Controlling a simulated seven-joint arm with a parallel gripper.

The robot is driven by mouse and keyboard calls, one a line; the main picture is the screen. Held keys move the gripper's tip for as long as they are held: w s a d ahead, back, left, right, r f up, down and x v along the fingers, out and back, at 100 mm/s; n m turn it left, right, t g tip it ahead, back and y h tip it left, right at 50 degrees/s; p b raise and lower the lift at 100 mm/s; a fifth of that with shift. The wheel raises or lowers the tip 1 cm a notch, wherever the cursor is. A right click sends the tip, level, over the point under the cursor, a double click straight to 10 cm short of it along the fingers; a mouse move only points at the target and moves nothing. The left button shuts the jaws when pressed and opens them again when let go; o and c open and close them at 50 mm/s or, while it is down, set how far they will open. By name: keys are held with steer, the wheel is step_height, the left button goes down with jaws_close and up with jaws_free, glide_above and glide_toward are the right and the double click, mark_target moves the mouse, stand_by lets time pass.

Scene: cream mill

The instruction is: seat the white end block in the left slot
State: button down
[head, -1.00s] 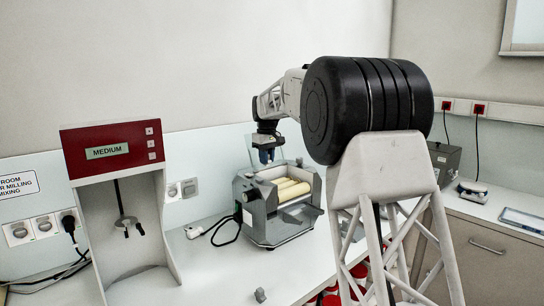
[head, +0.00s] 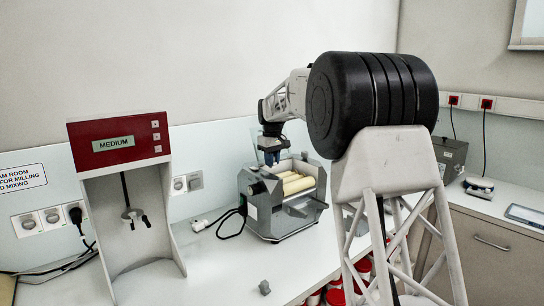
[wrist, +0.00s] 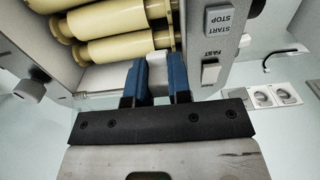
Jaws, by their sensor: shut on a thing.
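The white end block (wrist: 157,61) shows between the blue fingertips of my gripper (wrist: 157,80) in the wrist view. The gripper is shut on it, and the fingers hide part of it. The block's tip is by the ends of the cream rollers (wrist: 115,45), next to the mill's side panel. In the head view my gripper (head: 270,156) is over the back of the grey roller mill (head: 265,214); the block cannot be made out there. The left slot cannot be clearly picked out, and I cannot tell whether the block touches the mill.
A panel with START/STOP and FAST switches (wrist: 211,72) stands close to the right finger in the wrist view. A red-topped mixer (head: 118,141) stands to the left. A small grey piece (head: 264,287) lies on the bench (head: 220,270) in front. The bench between is mostly clear.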

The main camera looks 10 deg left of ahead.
steer(key=shift+f, duration=1.95)
steer(key=shift+f, duration=0.85)
stand_by(2.5)
steer(key=c, duration=1)
jaws_free()
steer(key=shift+s, duration=0.1)
step_height(320, 180, up, 6)
steer(key=shift+r, duration=0.2)
steer(key=shift+d+r, duration=0.1)
steer(key=shift+r, duration=0.6)
